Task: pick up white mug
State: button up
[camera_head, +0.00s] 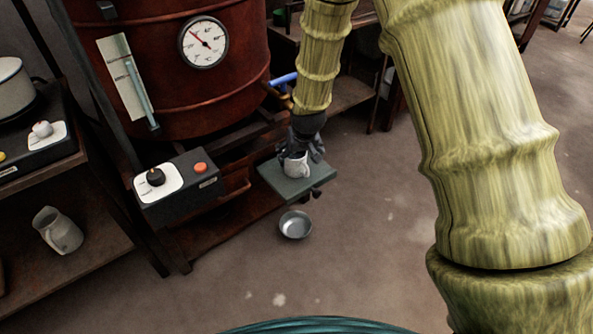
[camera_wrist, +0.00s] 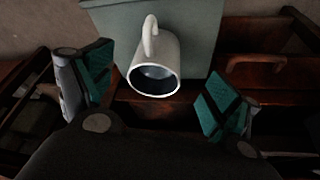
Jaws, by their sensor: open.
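The white mug (camera_head: 297,165) stands on a small grey-green platform (camera_head: 285,185) in front of the red vat in the head view. In the wrist view the mug (camera_wrist: 155,66) shows its open rim toward me, with its handle at the top. My gripper (camera_wrist: 158,92) is open, with one green-padded finger on each side of the mug and a gap to both. The mug lies a little beyond the fingertips. In the head view my gripper (camera_head: 305,142) is dark, comes from above and partly hides the mug.
A red vat (camera_head: 170,70) with a round gauge (camera_head: 203,42) stands behind. A control box (camera_head: 178,187) with a knob and an orange button is left of the platform. A metal bowl (camera_head: 295,225) is on the floor. A pitcher (camera_head: 58,230) stands on the left shelf.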

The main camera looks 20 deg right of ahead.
aim_at(298, 160)
jog(key=b+x, duration=0.1)
jog(key=x, duration=0.4)
jog(key=shift+s+d+f, duration=0.1)
jog(key=shift+d+f, duration=0.05)
jog(key=shift+w+b+x, duration=0.15)
jog(key=shift+b+x, duration=0.45)
jog(key=shift+x, duration=0.75)
jog(key=shift+w+b+x, duration=0.1)
jog(key=shift+b+x, duration=0.5)
jog(key=shift+x, duration=0.8)
jog(key=shift+c, duration=0.4)
jog(key=shift+s, duration=0.1)
jog(key=c, duration=1.2)
jog(key=shift+o, duration=0.2)
jog(key=shift+r, duration=0.3)
